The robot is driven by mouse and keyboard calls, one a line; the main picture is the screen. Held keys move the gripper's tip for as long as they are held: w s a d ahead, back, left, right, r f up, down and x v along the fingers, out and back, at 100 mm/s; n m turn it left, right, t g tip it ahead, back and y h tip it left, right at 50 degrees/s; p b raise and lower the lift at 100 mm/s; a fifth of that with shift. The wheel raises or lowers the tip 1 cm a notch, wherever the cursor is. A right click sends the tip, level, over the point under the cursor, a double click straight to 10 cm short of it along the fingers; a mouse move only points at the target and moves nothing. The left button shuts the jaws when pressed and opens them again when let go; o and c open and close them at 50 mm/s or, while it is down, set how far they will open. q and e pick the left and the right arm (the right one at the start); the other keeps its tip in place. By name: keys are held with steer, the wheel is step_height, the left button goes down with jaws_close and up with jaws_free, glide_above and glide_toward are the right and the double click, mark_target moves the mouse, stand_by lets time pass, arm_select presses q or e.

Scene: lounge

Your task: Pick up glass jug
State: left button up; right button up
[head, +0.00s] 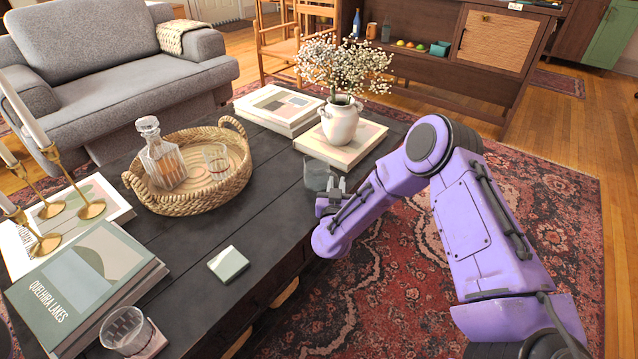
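A clear, greyish glass vessel (316,174), which may be the glass jug, stands near the right edge of the dark coffee table (275,210), in front of the flower vase. My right gripper (336,184) is right beside it, at its lower right in the picture, and overlaps its edge. Its two small fingers show, but whether they touch or hold the glass is not clear. A stoppered glass decanter (160,158) with amber liquid stands in the wicker tray. My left gripper is not in view.
The wicker tray (243,178) also holds a tumbler (215,160). A white vase (340,122) with flowers stands on books behind the glass. A coaster (228,264), books (85,285), another glass (124,330) and brass candle holders (90,208) are on the table.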

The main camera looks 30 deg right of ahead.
steer(key=shift+w, duration=0.15)
jaws_close()
stand_by(1.4)
